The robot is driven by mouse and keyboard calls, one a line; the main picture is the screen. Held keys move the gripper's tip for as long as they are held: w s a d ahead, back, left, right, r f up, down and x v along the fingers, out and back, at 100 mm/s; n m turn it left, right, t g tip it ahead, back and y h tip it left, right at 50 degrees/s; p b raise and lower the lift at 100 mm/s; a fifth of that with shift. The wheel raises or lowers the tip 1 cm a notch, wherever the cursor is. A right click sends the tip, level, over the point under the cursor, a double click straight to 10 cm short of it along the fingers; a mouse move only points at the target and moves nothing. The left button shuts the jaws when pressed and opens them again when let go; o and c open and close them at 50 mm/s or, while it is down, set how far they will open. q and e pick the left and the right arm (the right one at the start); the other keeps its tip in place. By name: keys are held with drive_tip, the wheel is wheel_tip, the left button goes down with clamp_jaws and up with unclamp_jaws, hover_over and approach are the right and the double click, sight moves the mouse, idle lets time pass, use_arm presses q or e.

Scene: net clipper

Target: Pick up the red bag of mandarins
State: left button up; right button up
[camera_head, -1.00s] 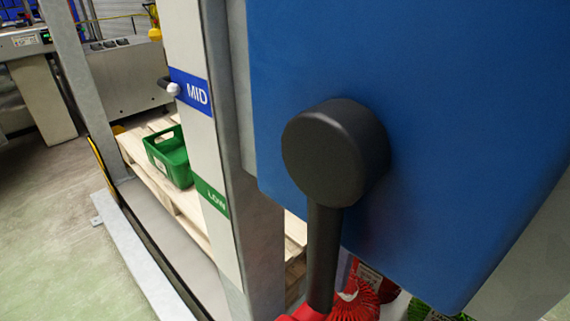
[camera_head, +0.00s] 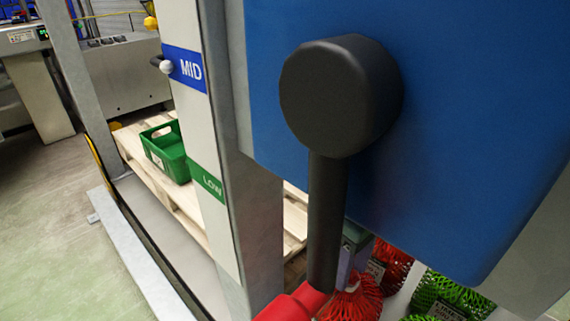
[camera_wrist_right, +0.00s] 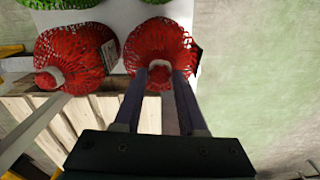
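In the wrist view, a red net bag of mandarins (camera_wrist_right: 160,45) lies ahead of my right gripper (camera_wrist_right: 160,75). The gripper's two fingers are apart, with the bag's pale gathered end between or just behind their tips; I cannot tell if they touch it. A second red net bag (camera_wrist_right: 75,55) lies to the left. In the head view, red net bags show low down, one at the bottom edge (camera_head: 352,300) and one behind it (camera_head: 390,262). The blue panel and black lever hide most of my right gripper there. My left gripper is not in view.
A blue panel (camera_head: 440,110) with a black lever (camera_head: 330,200) fills the head view's right side. Green net bags (camera_head: 445,292) lie beside the red ones. A post with MID and LOW labels stands left of them, before a green crate (camera_head: 165,150) on a pallet (camera_head: 185,195).

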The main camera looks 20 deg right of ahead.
clamp_jaws()
idle(0.8)
